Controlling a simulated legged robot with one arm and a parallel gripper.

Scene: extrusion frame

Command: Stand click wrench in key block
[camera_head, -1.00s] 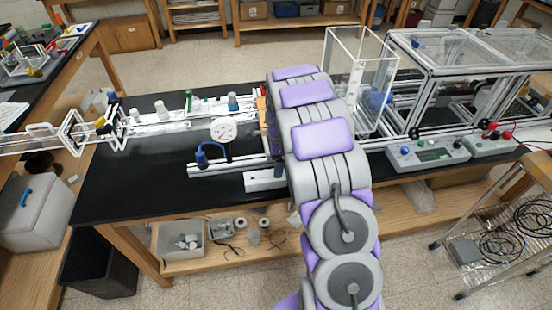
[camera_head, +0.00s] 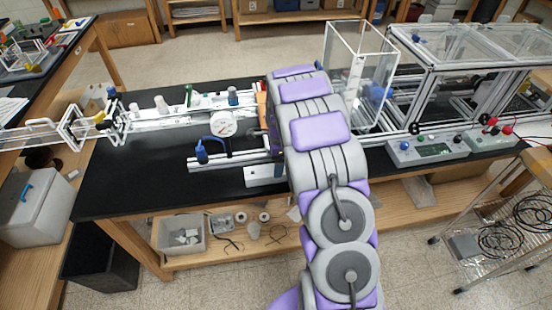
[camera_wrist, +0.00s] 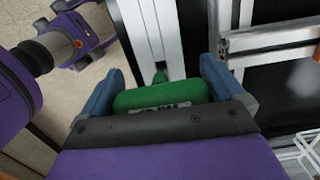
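A green body with pale lettering (camera_wrist: 165,95) sits between the two blue fingers of my gripper (camera_wrist: 163,92) in the wrist view. It looks like the click wrench, and the fingers press on both its sides. A narrow green tip (camera_wrist: 160,76) shows just beyond it, near a pale grooved rail (camera_wrist: 145,30). In the head view my gripper and the wrench are hidden behind my arm. A pale low block (camera_head: 264,176) lies on the black bench left of my arm; I cannot tell whether it is the key block.
Extrusion rails (camera_head: 230,160) with a blue clamp (camera_head: 201,150) and a white dial (camera_head: 222,124) lie left of my arm. A clear box (camera_head: 345,50), a framed enclosure (camera_head: 470,60) and a control unit (camera_head: 430,149) stand right. The bench's front left is clear.

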